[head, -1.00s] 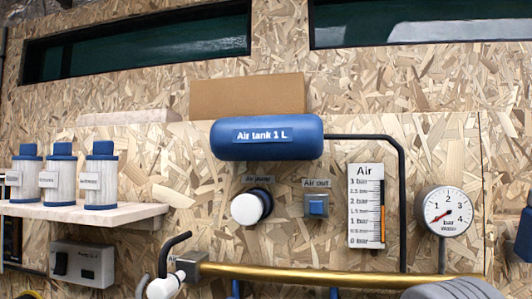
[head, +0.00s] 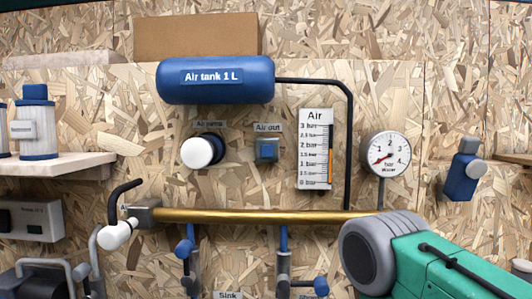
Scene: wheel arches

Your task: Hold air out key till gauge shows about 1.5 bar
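The air out key (head: 267,150) is a small square blue-green button on the wall under a label reading "Air out". To its right is the air gauge (head: 314,150), a white upright scale from 0 to 3 bar with a dark slot along its right side. The blue air tank (head: 216,80) is above. Nothing touches the key. A green and grey link of my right arm fills the lower right. Neither gripper is in view.
The white round air pump knob (head: 197,152) is left of the key. A round water gauge (head: 385,155) is to the right. A brass pipe (head: 260,216) runs below, with blue-handled valves under it. The wall in front of the key is clear.

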